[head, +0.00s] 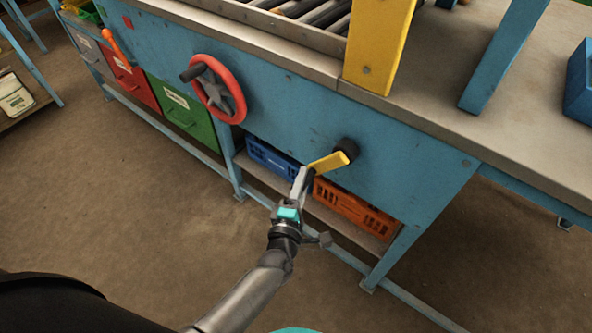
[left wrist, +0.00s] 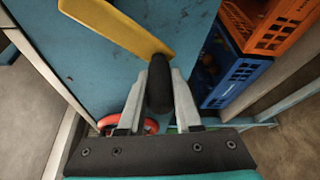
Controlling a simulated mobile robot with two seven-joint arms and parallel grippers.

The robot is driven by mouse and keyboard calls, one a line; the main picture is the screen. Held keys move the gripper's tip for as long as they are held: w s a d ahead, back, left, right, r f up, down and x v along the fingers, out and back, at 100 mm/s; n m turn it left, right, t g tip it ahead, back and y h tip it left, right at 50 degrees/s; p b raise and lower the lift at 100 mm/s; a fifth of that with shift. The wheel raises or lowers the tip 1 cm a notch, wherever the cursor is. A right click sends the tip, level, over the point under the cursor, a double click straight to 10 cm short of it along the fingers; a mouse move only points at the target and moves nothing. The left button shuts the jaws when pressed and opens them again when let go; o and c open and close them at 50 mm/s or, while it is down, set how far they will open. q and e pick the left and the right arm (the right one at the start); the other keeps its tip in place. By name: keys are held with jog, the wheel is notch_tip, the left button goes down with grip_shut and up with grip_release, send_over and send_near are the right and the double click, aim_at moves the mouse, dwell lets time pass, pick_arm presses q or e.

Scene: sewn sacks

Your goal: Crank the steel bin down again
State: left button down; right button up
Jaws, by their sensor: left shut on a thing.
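The crank has a yellow arm (head: 329,162) on a black hub (head: 348,149) in the blue front panel of the bench. Its arm points left and slightly down from the hub in the head view. My left gripper (head: 304,180) is shut on the crank's black handle (left wrist: 159,84). In the left wrist view the two fingers (left wrist: 158,92) stand on either side of the handle, and the yellow arm (left wrist: 120,27) runs up to the left. I cannot make out a steel bin in either view. My right gripper is not in view.
A red handwheel (head: 220,88) sits on the panel left of the crank. A blue crate (head: 268,160) and an orange crate (head: 352,209) stand on the shelf below. A yellow post (head: 378,48) rises above the bench edge. The floor in front is clear.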

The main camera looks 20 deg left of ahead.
pick_arm(q)
jog(key=s+d+f+n+g+h+p, duration=0.1)
jog(key=s+d+f+n+g, duration=0.1)
jog(key=d+n, duration=0.3)
jog(key=shift+s+d+f+g+h+p, duration=0.2)
jog(key=shift+d+f+g+h+p, duration=0.1)
jog(key=shift+d+p, duration=0.1)
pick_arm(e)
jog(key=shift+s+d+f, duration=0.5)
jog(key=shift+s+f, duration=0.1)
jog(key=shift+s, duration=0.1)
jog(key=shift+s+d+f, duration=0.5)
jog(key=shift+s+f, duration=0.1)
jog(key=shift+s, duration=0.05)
pick_arm(q)
jog(key=c, duration=0.9)
grip_release()
jog(key=shift+c, duration=0.2)
jog(key=o, duration=0.3)
jog(key=shift+w+r, duration=0.1)
jog(key=shift+r, duration=0.1)
jog(key=shift+o, duration=0.2)
jog(key=shift+r, duration=0.1)
